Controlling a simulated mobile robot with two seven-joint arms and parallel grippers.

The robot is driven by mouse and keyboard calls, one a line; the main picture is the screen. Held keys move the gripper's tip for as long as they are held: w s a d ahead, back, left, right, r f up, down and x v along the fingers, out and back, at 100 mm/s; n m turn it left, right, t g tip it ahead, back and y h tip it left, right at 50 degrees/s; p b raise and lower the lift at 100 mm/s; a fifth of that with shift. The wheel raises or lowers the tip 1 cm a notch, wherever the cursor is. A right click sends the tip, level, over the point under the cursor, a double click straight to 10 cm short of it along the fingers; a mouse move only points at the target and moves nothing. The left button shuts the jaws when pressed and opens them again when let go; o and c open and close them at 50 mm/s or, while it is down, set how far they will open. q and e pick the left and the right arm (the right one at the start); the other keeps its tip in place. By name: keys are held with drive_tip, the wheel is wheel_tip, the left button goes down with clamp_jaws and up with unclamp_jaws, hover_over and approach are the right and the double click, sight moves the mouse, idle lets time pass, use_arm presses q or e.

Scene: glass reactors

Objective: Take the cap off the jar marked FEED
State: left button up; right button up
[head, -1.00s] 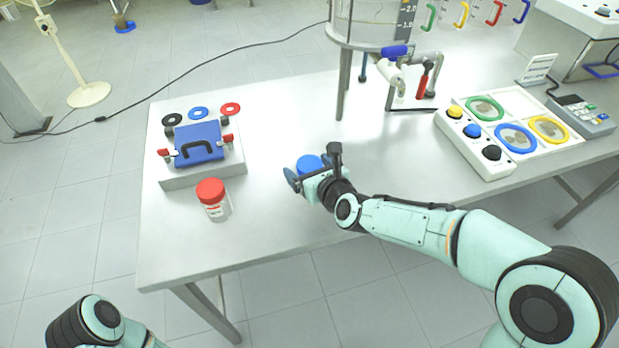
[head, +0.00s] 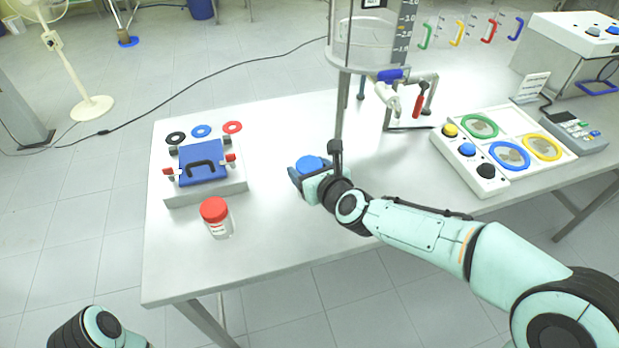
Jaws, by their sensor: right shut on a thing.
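My right gripper (head: 314,172) is over the middle of the table, with its fingers closed around a round blue cap (head: 309,163). Whatever is below this cap is hidden by the gripper, so I cannot see a jar body or a label there. A clear jar (head: 219,229) with a red cap (head: 214,209) stands upright near the table's left front. Its white label has red marks and small text that I cannot read. My left gripper is out of view; only part of my left arm shows at the bottom left.
A grey block (head: 208,193) with a blue, black-handled plate (head: 203,163) stands at the left. A glass vessel (head: 363,45) on legs stands behind my right gripper. A button panel (head: 479,176) is at the right.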

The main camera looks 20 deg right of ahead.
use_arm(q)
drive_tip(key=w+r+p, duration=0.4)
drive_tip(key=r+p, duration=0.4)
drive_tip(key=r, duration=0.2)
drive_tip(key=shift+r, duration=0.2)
use_arm(e)
wheel_tip(320, 180, up, 14)
drive_tip(key=shift+f, duration=0.15)
drive_tip(key=shift+o, duration=0.7)
drive_tip(key=c, duration=0.6)
drive_tip(key=shift+o, duration=0.2)
